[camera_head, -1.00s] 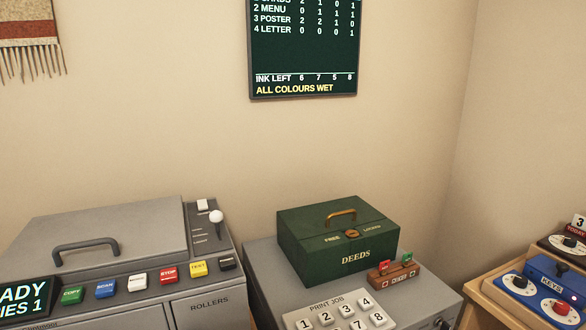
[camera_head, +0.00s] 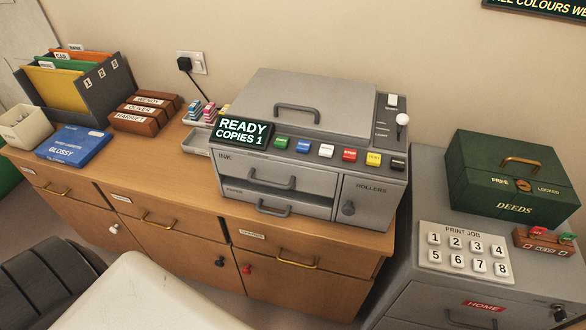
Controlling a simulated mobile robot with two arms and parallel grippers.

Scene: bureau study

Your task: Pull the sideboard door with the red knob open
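The wooden sideboard (camera_head: 330,245) runs along the wall from the left to the middle of the head view. Its lower row has doors with small knobs: a white knob (camera_head: 114,229), a black knob (camera_head: 219,262) and a red knob (camera_head: 246,268). The red knob sits at the left edge of the right-hand door (camera_head: 300,286), which looks shut. Drawers with brass handles lie above the doors. Neither of my grippers shows in the head view.
A grey copier (camera_head: 300,140), a blue paper box (camera_head: 73,146) and a file holder (camera_head: 100,90) stand on the sideboard. A grey cabinet (camera_head: 420,295) stands at its right. A dark slatted chair (camera_head: 45,285) and a pale surface (camera_head: 140,295) fill the lower left foreground.

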